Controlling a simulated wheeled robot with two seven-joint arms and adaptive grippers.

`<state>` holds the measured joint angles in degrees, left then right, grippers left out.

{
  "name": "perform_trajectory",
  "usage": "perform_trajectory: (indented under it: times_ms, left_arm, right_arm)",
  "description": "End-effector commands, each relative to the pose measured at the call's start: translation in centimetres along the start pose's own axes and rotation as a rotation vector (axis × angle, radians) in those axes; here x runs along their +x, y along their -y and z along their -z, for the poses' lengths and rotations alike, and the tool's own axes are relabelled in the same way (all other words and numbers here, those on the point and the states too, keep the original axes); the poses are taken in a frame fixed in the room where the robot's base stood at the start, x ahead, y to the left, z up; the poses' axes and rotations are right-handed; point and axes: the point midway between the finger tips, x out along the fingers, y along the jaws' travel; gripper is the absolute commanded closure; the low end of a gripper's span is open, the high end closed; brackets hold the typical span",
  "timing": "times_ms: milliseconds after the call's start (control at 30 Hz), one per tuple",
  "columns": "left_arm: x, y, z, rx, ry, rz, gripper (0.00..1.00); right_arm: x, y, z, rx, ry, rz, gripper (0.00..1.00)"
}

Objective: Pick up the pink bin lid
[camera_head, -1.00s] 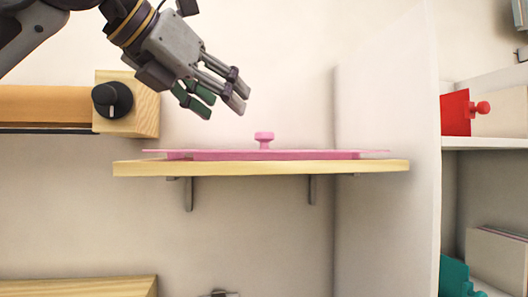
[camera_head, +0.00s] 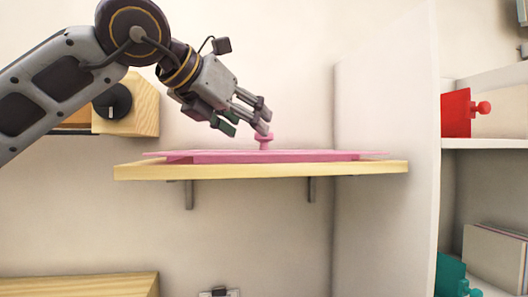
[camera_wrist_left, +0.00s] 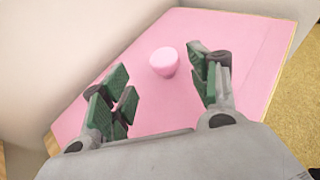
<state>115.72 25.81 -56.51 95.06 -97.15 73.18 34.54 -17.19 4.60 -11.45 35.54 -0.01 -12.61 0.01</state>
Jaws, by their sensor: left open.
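The pink bin lid (camera_head: 300,155) lies flat on a light wooden wall shelf (camera_head: 260,171). Its round pink knob (camera_head: 265,142) stands up near the middle. My left gripper (camera_head: 250,127) is open just above the lid, with its fingertips close to the knob, from its upper left. In the left wrist view the lid (camera_wrist_left: 215,45) fills much of the picture, and the knob (camera_wrist_left: 163,62) shows beyond and between the two spread green-padded fingers (camera_wrist_left: 165,95). Nothing is held. My right gripper is not in view.
A wooden block with a black knob (camera_head: 113,103) sits on the left behind my arm. A white panel (camera_head: 385,150) stands right of the shelf. Beyond it, shelves hold a red object (camera_head: 456,115) and a teal object (camera_head: 452,275).

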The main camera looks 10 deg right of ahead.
Motion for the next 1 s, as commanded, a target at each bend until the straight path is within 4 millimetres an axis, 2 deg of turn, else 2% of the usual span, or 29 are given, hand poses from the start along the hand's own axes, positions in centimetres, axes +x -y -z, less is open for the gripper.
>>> perform_trajectory:
  times_ms: [267,700,1000]
  left_arm:
    - [1.2,0.3,-0.1,0.0,-0.001,0.001,0.39]
    - [4.9,0.6,0.0,-0.001,-0.001,0.001,0.39]
    - [5.2,0.6,0.1,-0.001,-0.001,0.001,0.39]
  right_arm:
    - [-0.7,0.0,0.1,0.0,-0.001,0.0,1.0]
    - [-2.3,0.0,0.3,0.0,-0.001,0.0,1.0]
    - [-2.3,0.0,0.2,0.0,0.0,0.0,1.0]
